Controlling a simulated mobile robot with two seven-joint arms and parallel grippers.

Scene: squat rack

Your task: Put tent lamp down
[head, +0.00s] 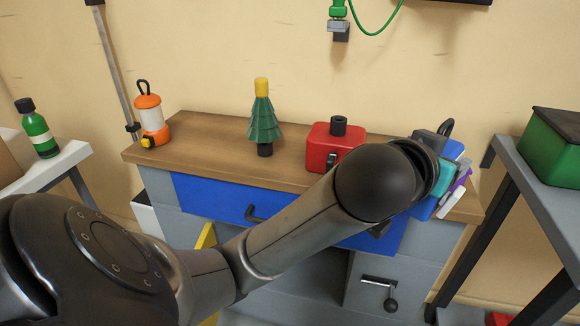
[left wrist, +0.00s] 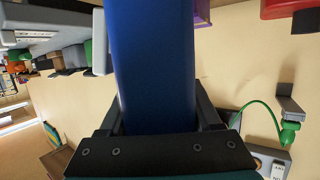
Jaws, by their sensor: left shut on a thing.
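An orange and white lamp (head: 150,120) with a black loop handle, which looks like a tent lamp, stands upright at the left end of the wooden workbench top (head: 205,143). My left gripper (left wrist: 157,115) is shut on a broad, smooth blue thing (left wrist: 155,60) that fills the middle of the left wrist view. I cannot tell what this blue thing is. In the head view my left arm reaches to the bench's right end, and its wrist hides most of the gripper. Blue, teal, purple and white parts crowd there, with a black loop above. My right gripper is not in view.
A green tree figure (head: 264,122) and a red box with a black knob (head: 330,145) stand on the bench. Bare wood lies between lamp and tree. A green bottle (head: 38,130) is on a left table; a green crate (head: 552,148) is on a right one.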

